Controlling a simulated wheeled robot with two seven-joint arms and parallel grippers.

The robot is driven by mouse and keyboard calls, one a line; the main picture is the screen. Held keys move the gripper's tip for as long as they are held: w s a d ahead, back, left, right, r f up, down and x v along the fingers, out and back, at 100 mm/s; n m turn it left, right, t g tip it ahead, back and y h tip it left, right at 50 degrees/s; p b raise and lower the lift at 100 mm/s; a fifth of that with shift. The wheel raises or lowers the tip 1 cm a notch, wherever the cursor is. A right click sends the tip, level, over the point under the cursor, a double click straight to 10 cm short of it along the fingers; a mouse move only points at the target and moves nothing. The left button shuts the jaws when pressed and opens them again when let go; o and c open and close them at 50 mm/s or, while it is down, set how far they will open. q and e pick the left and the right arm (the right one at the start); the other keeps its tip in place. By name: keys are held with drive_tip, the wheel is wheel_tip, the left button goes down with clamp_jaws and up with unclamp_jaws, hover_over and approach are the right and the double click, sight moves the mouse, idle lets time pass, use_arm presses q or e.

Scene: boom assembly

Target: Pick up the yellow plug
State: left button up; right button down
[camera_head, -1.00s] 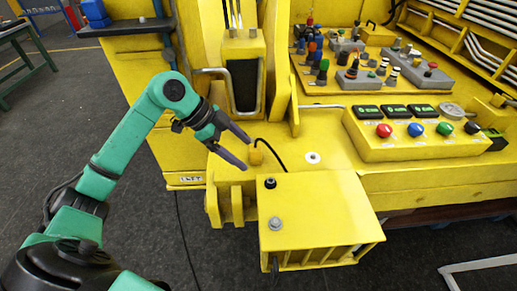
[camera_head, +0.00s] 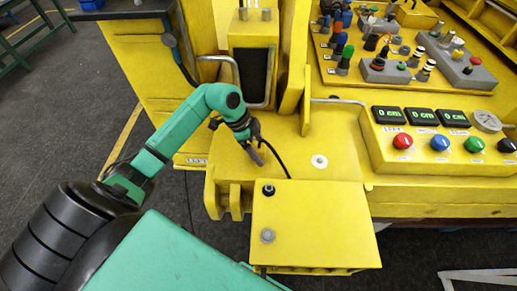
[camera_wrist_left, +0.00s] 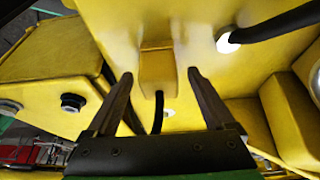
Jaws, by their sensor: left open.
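The yellow plug (camera_wrist_left: 157,68) stands out from the yellow panel in the left wrist view, with a black cable (camera_wrist_left: 158,110) running from its lower end. My left gripper (camera_wrist_left: 160,75) is open, with one finger on each side of the plug in that view and no visible contact. In the head view my left gripper (camera_head: 257,150) is over the plug's place and hides the plug. The black cable (camera_head: 278,160) shows beside the fingers. My right gripper is not in view.
A yellow box (camera_head: 315,220) with two knobs stands just below the gripper. A white ring (camera_head: 320,161) lies to the right. A button panel (camera_head: 440,145) and knob boards (camera_head: 400,60) are farther right. A bent metal handle (camera_head: 218,60) stands behind my arm.

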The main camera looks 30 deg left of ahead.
use_arm(q)
drive_tip(key=shift+x, duration=0.75)
drive_tip(key=shift+w+d+f, duration=0.1)
drive_tip(key=shift+d+f, duration=0.15)
drive_tip(key=shift+f, duration=0.05)
drive_tip(key=c, duration=0.4)
clamp_jaws()
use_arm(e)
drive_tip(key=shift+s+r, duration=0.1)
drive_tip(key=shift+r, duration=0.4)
